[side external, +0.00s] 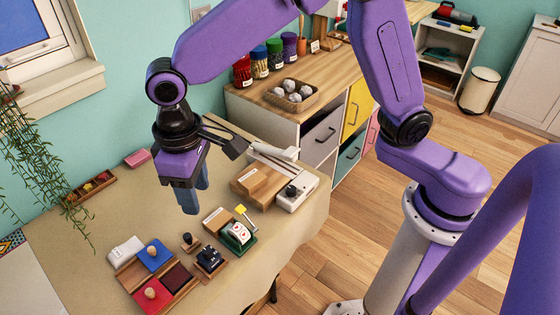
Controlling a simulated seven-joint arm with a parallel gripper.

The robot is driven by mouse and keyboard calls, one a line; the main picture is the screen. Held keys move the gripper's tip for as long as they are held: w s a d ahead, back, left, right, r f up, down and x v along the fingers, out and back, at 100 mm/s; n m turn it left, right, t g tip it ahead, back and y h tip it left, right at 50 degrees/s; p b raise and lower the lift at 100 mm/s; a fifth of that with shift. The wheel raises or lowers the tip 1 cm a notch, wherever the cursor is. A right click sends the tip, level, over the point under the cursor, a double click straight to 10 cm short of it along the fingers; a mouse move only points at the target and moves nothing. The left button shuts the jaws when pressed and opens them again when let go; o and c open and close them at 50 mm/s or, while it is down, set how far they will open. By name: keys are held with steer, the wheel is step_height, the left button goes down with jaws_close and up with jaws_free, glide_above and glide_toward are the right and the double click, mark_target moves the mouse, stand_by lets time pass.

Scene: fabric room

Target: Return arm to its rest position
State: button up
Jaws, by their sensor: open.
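My gripper (196,196) hangs over the middle of the cloth-covered table (100,217), pointing down. Its grey-blue fingers are seen nearly edge-on, with nothing visible held between them; they are open. The purple arm reaches across the top of the picture from the right, bent at the elbow. The gripper is above the table's objects and behind the stamp group; whether the fingertips touch the cloth is hard to tell.
In front lie a blue ink pad (152,258), a red ink pad (150,296), a dark stamp (208,259) and a green card holder (238,236). A wooden block (260,183) and white device (298,194) stand right. Cloth left of the gripper is mostly clear.

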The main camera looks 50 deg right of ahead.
steer(key=s+d+n, duration=0.3)
steer(key=s+d, duration=0.6)
steer(key=d, duration=0.4)
steer(key=s+d+r+n, duration=0.1)
steer(key=s+d+n, duration=0.2)
steer(key=s+d, duration=0.6)
steer(key=d, duration=0.4)
steer(key=shift+s, duration=0.35)
